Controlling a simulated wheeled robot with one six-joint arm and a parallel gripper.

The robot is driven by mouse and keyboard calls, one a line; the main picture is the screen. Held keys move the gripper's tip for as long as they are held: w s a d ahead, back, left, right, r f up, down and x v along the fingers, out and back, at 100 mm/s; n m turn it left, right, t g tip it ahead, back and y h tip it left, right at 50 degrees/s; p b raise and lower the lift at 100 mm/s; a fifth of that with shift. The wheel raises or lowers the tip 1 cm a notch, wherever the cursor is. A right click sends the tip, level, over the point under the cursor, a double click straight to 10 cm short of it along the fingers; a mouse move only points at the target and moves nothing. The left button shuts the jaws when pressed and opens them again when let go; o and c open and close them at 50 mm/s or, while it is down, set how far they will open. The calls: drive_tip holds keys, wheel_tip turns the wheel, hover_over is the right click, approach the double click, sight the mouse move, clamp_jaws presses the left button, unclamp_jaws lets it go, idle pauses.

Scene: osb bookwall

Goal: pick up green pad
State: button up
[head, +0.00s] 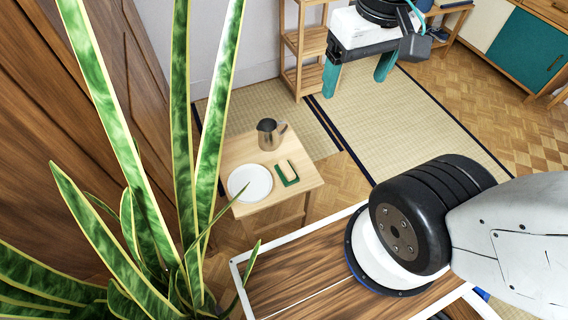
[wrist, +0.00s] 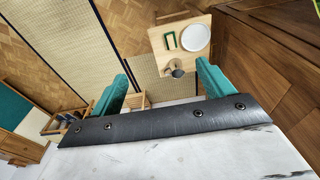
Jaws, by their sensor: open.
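In the wrist view the green pad (wrist: 167,41) is small and far off, left of the plate (wrist: 196,37). My gripper (head: 358,75) has teal fingers spread apart with nothing between them. It is high up, above and to the right of the table in the head view. The wrist view also shows my gripper (wrist: 161,72) open.
A large leafy plant (head: 190,150) stands at the left, near the table. A wooden shelf (head: 305,45) stands behind the table against the wall. A teal-doored cabinet (head: 525,45) is at the back right. Tatami mats (head: 395,120) and parquet floor are open to the right.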

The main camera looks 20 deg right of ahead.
drive_tip(key=w+f, duration=0.9)
drive_tip(key=w, duration=0.3)
hover_over(287, 168)
drive_tip(key=s+d, duration=0.1)
wheel_tip(287, 168, down, 10)
drive_tip(key=shift+n+g, duration=0.3)
drive_tip(key=shift+g, duration=0.3)
drive_tip(key=f, duration=1.9)
drive_tip(key=w+a+f, duration=0.1)
drive_tip(key=f, duration=0.8)
drive_tip(key=shift+f, duration=0.4)
wheel_tip(287, 168, down, 6)
drive_tip(key=shift+r, duration=0.15)
drive_tip(key=c, duration=1.1)
